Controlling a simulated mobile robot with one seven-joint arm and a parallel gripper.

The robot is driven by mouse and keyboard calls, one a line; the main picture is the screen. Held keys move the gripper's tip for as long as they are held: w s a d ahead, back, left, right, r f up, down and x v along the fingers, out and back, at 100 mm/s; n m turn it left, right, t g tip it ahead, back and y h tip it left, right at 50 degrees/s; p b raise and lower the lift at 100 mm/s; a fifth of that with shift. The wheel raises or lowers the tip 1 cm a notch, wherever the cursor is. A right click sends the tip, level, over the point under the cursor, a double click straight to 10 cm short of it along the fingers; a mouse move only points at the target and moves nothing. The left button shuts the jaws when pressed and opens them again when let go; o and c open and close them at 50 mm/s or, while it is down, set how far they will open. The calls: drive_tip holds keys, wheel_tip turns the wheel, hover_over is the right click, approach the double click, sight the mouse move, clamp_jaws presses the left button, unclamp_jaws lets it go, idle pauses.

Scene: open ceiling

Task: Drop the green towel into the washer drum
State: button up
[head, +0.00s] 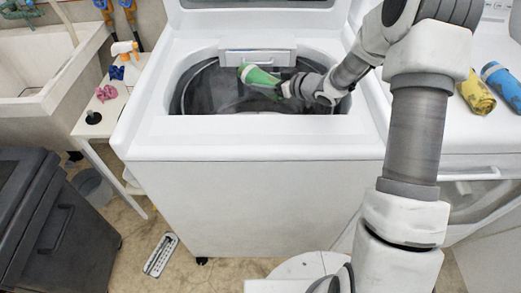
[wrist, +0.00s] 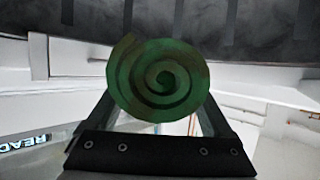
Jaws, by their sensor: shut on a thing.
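The rolled green towel (head: 259,78) is in my gripper (head: 281,88), over the opening of the top-loading washer in the head view. In the wrist view the towel's spiral end (wrist: 158,80) sits between the two fingers, and my gripper (wrist: 158,118) is shut on it. The washer (head: 255,145) is white with its lid up. Its dark drum (head: 213,92) lies open below and around the towel. I cannot tell exactly how far the towel is above or below the rim.
A second white machine on the right holds a yellow rolled towel (head: 477,92) and a blue one (head: 503,86). A small side table (head: 100,127) with a spray bottle (head: 125,48) stands left, beside a sink (head: 45,80). A dark bin (head: 55,225) stands at the lower left.

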drive_tip(key=shift+f+b, duration=0.95)
drive_tip(key=shift+f, duration=0.6)
drive_tip(key=shift+r, duration=0.1)
drive_tip(key=o, duration=1.3)
drive_tip(key=shift+r, duration=0.4)
drive_tip(key=r+p, duration=0.1)
drive_tip(key=r, duration=0.1)
drive_tip(key=d+r+p, duration=0.1)
drive_tip(key=r, duration=0.1)
drive_tip(key=shift+s+d+r, duration=0.15)
drive_tip(key=shift+r, duration=0.05)
drive_tip(key=s+d+r+p, duration=0.1)
drive_tip(key=d+r, duration=0.1)
drive_tip(key=d, duration=0.1)
drive_tip(key=s+d+r, duration=0.1)
drive_tip(key=d, duration=0.2)
drive_tip(key=s+d+r+p, duration=0.1)
drive_tip(key=d+r, duration=0.1)
drive_tip(key=d, duration=0.1)
drive_tip(key=shift+s+d+r+p, duration=0.35)
drive_tip(key=shift+r, duration=0.1)
